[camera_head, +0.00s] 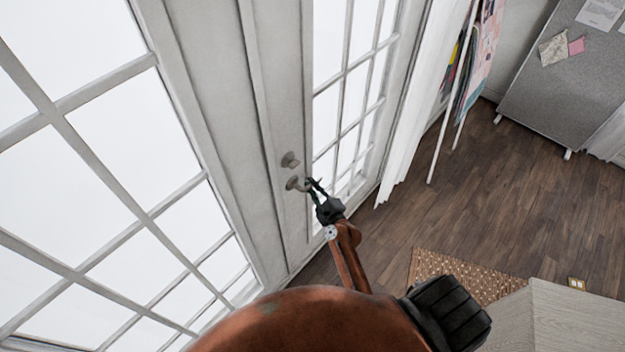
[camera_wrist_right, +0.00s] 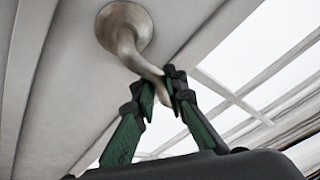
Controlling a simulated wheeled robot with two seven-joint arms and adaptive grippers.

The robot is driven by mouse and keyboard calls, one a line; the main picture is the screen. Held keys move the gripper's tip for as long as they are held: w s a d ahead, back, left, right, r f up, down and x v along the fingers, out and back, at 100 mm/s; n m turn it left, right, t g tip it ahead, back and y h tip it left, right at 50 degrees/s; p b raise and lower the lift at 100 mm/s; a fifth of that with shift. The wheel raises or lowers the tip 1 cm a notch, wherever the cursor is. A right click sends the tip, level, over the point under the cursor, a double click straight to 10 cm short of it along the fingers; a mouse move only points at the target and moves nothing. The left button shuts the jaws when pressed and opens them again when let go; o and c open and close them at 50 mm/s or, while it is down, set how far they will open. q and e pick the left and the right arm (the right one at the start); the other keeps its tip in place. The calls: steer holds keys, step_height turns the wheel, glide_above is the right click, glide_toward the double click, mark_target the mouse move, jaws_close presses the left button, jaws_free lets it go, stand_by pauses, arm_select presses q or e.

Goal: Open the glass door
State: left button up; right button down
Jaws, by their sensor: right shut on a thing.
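The glass door (camera_head: 284,108) has a pale frame and divided panes, and stands to the left of centre in the head view. Its lever handle (camera_head: 293,184) sits below a round lock (camera_head: 289,159). In the right wrist view the handle (camera_wrist_right: 133,50) is a curved metal lever on a round plate. My right gripper (camera_head: 313,186) is at the handle, and in the right wrist view its green and black fingers (camera_wrist_right: 162,92) are closed around the lever's free end. The door looks closed against its frame. My left gripper is not in view.
A white curtain (camera_head: 413,105) hangs right of the door. A grey board (camera_head: 562,75) stands at the back right. A patterned rug (camera_head: 462,275) and a pale wooden cabinet top (camera_head: 570,318) are at lower right. Bare wood floor (camera_head: 455,205) lies between.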

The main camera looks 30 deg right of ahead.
steer(key=m+g+p, duration=0.1)
steer(key=m+p, duration=0.1)
steer(key=p, duration=0.1)
steer(key=shift+a+f+p, duration=0.15)
steer(key=shift+p, duration=0.15)
arm_select(q)
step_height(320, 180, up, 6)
steer(key=p, duration=0.1)
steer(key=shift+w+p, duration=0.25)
steer(key=shift+p, duration=0.1)
arm_select(e)
steer(key=shift+a+f+m+y, duration=0.1)
steer(key=shift+f+m+y, duration=0.35)
steer(key=shift+m, duration=0.25)
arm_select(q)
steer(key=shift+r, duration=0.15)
arm_select(e)
steer(key=shift+w, duration=0.1)
